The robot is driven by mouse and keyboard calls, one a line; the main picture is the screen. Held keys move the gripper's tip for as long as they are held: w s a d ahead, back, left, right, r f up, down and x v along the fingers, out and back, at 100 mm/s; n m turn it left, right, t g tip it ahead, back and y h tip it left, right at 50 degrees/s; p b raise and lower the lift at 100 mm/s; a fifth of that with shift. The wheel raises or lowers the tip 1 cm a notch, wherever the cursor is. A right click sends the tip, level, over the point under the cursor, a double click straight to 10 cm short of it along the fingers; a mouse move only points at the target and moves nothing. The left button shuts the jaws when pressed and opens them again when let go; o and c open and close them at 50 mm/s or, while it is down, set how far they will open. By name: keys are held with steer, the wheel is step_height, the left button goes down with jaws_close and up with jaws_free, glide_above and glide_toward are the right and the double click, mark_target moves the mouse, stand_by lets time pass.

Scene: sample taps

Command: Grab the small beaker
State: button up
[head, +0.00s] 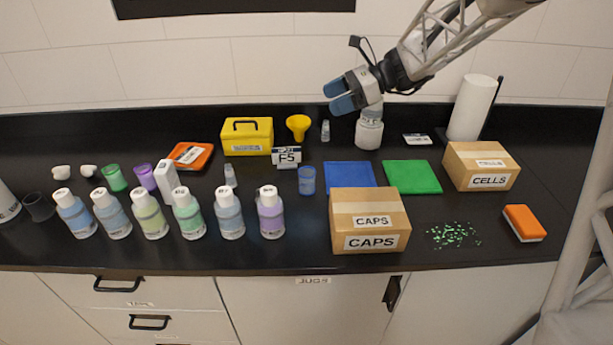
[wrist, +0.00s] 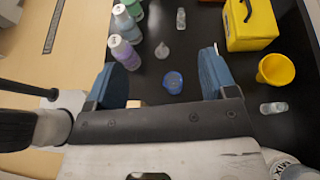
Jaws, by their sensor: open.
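A small blue beaker (head: 307,180) stands upright on the black bench, just in front of the F5 sign (head: 287,157). The blue beaker also shows in the wrist view (wrist: 173,82), between my fingers in the picture but well below them. My gripper (head: 338,96) is in the air above the back of the bench, blue fingers apart and empty. The fingers also show spread in the wrist view (wrist: 164,76). Other small cups, green (head: 115,178) and purple (head: 146,177), stand at the left.
A row of capped bottles (head: 230,214) stands to the beaker's left. The CAPS box (head: 370,220) is at its front right, a blue mat (head: 350,174) to its right. A yellow case (head: 247,137), a yellow funnel (head: 298,127) and a white-capped bottle (head: 369,130) stand behind.

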glide_toward(305, 179)
steer(key=w+a+f, duration=0.2)
steer(key=shift+f, duration=0.4)
steer(key=shift+x, duration=1.25)
steer(key=shift+x, duration=2.6)
steer(key=shift+c, duration=0.3)
steer(key=c, duration=0.9)
